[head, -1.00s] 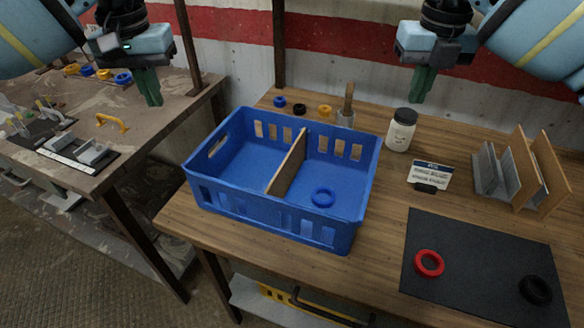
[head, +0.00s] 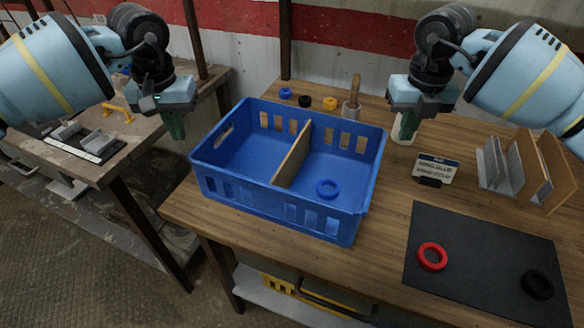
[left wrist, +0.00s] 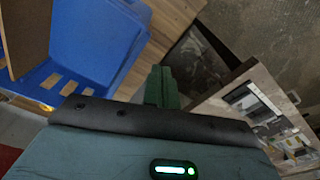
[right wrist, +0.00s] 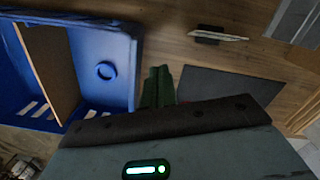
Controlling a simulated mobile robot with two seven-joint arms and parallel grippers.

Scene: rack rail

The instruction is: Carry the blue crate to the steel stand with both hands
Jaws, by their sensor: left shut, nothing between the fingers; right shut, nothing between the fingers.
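The blue crate (head: 275,207) sits upright on the wooden workbench, with a brown divider (head: 292,154) across it and a blue ring (head: 327,188) in its right compartment. It also shows in the left wrist view (left wrist: 98,40) and the right wrist view (right wrist: 103,50). My left gripper (head: 175,132) is shut and empty, above and left of the crate in the head view. My right gripper (head: 407,128) is shut and empty, to the right of the crate. Neither touches the crate. I cannot make out the steel stand for certain.
A black mat (head: 480,262) holds a red ring (head: 432,256) and a black ring (head: 538,284). A small sign (head: 435,169), a file rack (head: 515,165) and a partly hidden jar (head: 405,132) stand on the right. A second table (head: 100,168) is at left, across a gap.

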